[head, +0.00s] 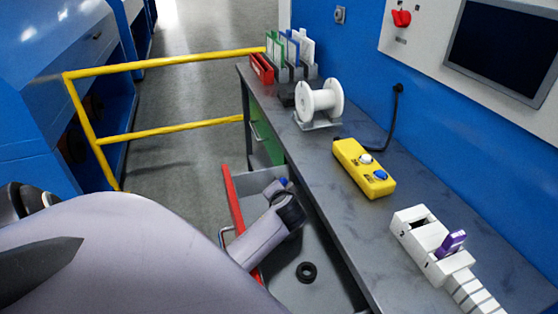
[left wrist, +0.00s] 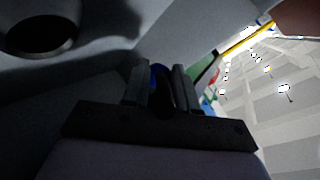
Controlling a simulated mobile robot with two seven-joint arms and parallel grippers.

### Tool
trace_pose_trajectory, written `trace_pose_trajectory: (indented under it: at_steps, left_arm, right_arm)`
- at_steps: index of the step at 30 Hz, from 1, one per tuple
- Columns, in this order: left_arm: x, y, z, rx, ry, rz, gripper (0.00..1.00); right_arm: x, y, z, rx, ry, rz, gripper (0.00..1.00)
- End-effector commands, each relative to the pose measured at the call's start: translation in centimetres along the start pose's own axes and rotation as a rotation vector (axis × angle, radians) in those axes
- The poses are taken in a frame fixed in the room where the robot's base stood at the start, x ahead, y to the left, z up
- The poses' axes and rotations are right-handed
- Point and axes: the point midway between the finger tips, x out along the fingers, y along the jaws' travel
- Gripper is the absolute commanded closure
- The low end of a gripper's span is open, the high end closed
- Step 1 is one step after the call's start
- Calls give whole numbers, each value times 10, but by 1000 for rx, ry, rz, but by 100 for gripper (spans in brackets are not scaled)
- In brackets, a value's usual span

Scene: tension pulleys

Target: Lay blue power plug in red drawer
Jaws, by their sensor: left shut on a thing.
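The red drawer (head: 234,204) is pulled out from under the workbench, with its grey inside open from above. My left gripper (head: 285,189) reaches over the red front into the drawer space. It is shut on the blue power plug (head: 283,182), of which only a small blue bit shows past the gripper. In the left wrist view the blue plug (left wrist: 157,76) sits between the two fingers (left wrist: 161,82). I cannot tell whether the plug touches the drawer floor. My right gripper is not in view.
A black ring (head: 307,271) lies on the drawer floor. The workbench (head: 335,222) holds a yellow button box (head: 364,168), a white spool (head: 319,101) and a white device with a purple switch (head: 451,243). A yellow railing (head: 170,65) stands behind.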

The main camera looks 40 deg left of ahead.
Motion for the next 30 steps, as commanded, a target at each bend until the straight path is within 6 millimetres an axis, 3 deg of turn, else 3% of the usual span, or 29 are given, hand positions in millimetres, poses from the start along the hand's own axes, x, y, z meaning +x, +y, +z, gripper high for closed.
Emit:
trace_pose_trajectory:
  at_steps: [13, 14, 15, 16, 25, 30]
  left_arm:
    - [6, 7, 6, -1, -1, 0, 100]
    - [6, 7, 6, -1, -1, 0, 63]
    - [6, 8, 6, -1, -1, 0, 50]
    - [6, 7, 6, -1, -1, 0, 47]
    - [5, 6, 5, -1, -1, 0, 47]
    - [-4, -4, -4, -1, 2, 0, 47]
  right_arm:
    - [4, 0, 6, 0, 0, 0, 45]
    - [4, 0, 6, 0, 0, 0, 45]
    - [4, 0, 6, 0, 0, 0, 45]
    - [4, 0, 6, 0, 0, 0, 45]
    - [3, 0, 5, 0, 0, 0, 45]
    - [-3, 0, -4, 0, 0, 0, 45]
